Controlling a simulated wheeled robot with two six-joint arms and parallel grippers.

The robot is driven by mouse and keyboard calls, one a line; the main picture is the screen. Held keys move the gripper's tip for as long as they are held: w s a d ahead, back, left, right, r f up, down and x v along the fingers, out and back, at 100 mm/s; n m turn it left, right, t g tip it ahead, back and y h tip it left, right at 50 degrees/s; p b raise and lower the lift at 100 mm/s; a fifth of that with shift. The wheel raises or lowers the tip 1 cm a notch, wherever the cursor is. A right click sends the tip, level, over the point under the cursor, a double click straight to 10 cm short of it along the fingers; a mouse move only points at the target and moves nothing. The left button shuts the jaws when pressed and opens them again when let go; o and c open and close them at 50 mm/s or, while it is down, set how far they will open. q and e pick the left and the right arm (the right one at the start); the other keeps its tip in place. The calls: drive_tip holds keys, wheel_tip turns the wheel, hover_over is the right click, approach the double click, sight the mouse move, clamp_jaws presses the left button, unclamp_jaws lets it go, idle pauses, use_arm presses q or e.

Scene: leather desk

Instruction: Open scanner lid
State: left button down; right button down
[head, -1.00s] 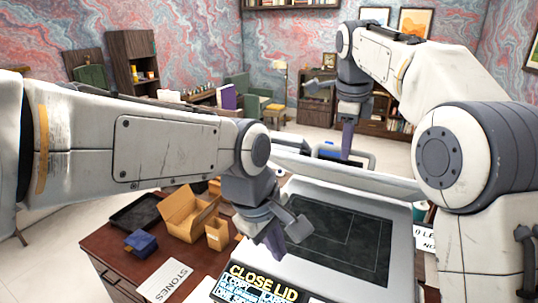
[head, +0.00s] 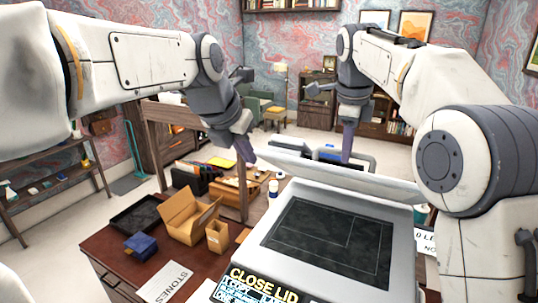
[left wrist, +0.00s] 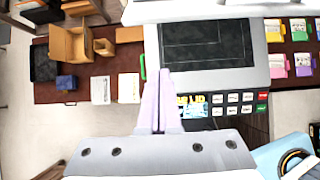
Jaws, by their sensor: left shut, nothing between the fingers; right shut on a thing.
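The scanner (head: 290,281) stands on the desk with its dark glass (head: 330,235) bare. Its pale lid (head: 345,178) is raised and tilted back behind the glass. The screen (head: 262,284) reads "CLOSE LID". My right gripper (head: 347,158) is shut at the far upper edge of the lid, by the grey handle (head: 372,160); the exact contact is partly hidden. My left gripper (head: 250,162) is shut and empty, in the air left of the lid. In the left wrist view its closed fingers (left wrist: 158,100) show over the scanner's front edge, with the glass (left wrist: 205,43) beyond.
Left of the scanner, the desk (head: 120,248) holds a black tray (head: 135,214), open cardboard boxes (head: 187,215), a blue box (head: 141,243) and a "STONES" card (head: 165,283). Colourful cards (left wrist: 290,45) lie right of the scanner. Space above the glass is free.

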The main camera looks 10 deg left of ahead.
drive_tip(key=shift+w+d+f, duration=0.15)
drive_tip(key=shift+f, duration=0.15)
use_arm(q)
drive_tip(key=w+d+f, duration=0.2)
drive_tip(key=w+f, duration=0.2)
drive_tip(key=w, duration=0.3)
drive_tip(key=shift+d+f, duration=0.2)
drive_tip(key=shift+f, duration=0.1)
